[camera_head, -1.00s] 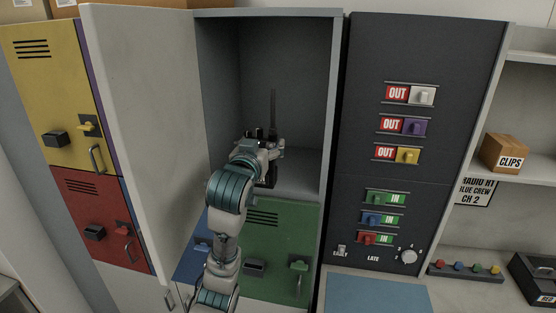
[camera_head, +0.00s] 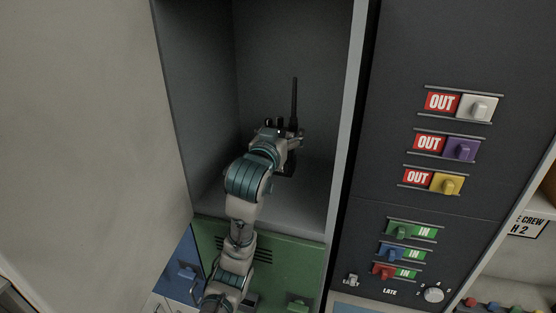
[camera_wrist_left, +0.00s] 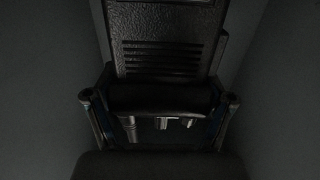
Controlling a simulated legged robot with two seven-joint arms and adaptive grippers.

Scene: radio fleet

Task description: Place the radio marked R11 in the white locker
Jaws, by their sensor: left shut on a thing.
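A black radio (camera_head: 289,168) with a tall antenna is inside the open white locker (camera_head: 277,218), upright, in the head view. Its marking cannot be read. My left gripper (camera_head: 280,140) is shut on the radio and hides most of it; my arm reaches into the compartment from below. In the left wrist view the radio (camera_wrist_left: 160,45) fills the middle, its ribbed dark face between the two fingers, with dark grey walls on both sides. Whether the radio touches the locker floor is hard to tell. My right gripper is not in view.
The open white door (camera_head: 80,120) stands on the left. A dark panel (camera_head: 400,60) with OUT and IN sliders is on the right. A green door (camera_head: 265,265) and a blue door (camera_head: 182,268) are below. Free floor shows around the radio.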

